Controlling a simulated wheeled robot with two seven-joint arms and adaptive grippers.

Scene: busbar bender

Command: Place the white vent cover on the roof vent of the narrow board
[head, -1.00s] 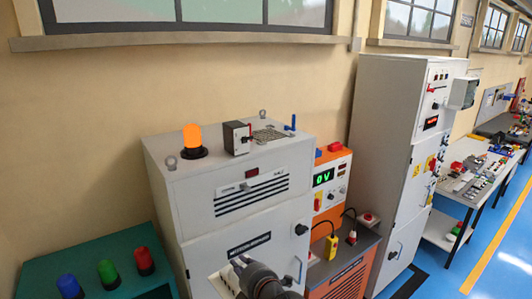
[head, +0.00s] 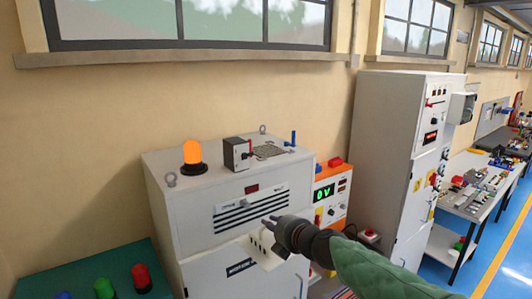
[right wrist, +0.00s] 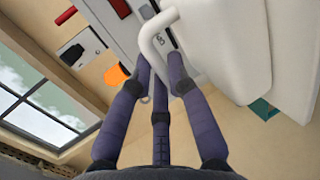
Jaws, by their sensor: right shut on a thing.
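The white vent cover (head: 262,250), with dark slots, is in my right gripper (head: 272,228), in front of the white cabinet's upper door. In the right wrist view, the gripper's fingers (right wrist: 160,80) are shut around the cover's curved white handle (right wrist: 148,45); the cover's pale body (right wrist: 225,35) fills the upper right. The roof vent, a dark grate (head: 270,151), lies uncovered on top of the white cabinet (head: 215,195), above and behind the held cover. My left gripper is not in view.
On the same roof stand an orange beacon (head: 193,155), a grey box with a red lever (head: 237,153), a blue lever (head: 293,138) and lifting eyes. A taller cabinet (head: 385,150) stands to the right. The wall and windows are behind.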

